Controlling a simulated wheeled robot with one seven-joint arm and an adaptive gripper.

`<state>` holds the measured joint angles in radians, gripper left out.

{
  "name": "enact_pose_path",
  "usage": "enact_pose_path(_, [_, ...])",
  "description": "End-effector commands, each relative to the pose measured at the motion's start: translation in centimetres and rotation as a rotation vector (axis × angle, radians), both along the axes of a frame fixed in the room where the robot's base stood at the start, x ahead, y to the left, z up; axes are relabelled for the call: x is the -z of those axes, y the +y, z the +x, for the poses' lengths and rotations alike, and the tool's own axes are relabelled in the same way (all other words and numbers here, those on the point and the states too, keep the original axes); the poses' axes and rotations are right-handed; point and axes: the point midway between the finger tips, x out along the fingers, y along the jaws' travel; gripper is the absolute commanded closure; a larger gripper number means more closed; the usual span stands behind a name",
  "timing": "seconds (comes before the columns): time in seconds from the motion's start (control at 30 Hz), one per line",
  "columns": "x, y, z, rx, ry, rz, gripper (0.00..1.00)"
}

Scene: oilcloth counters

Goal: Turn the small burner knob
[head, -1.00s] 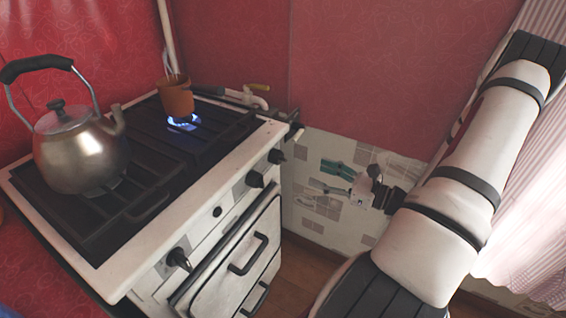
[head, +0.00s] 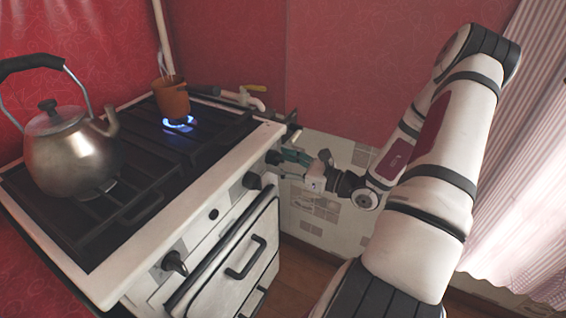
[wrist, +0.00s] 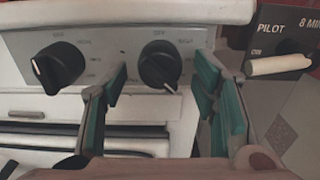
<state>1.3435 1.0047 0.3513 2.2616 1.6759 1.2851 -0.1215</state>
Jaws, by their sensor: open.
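The stove front carries black knobs. The far right knob (head: 273,157) is also in the wrist view (wrist: 160,66), with a white pointer line. A neighbouring knob (head: 252,181) is to its left, and in the wrist view (wrist: 58,68) it is clear of the fingers. No label readable here says which one is the small burner knob. My gripper (head: 284,164) is at the right end of the stove front. In the wrist view my gripper (wrist: 161,78) is open, its teal-padded fingers on either side of the right knob, with gaps visible; contact is not seen.
A blue flame (head: 179,122) burns under a small brown pot (head: 171,97). A steel kettle (head: 70,155) stands at the left. The oven handle (head: 245,258) juts out below the knobs. A black box marked PILOT (wrist: 290,32) is right of the knobs.

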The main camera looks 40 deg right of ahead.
Motion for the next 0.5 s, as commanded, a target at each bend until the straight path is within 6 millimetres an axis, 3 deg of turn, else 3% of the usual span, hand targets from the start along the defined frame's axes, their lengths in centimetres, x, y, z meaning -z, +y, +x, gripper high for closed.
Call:
enact_pose_path(0.07, [-0.01, 0.00, -0.01, 0.000, 0.000, 0.000, 0.49])
enact_pose_path(0.27, [-0.01, -0.01, -0.03, 0.000, 0.000, 0.000, 0.94])
enact_pose_path(0.5, [-0.01, -0.01, -0.02, 0.000, -0.004, -0.008, 0.95])
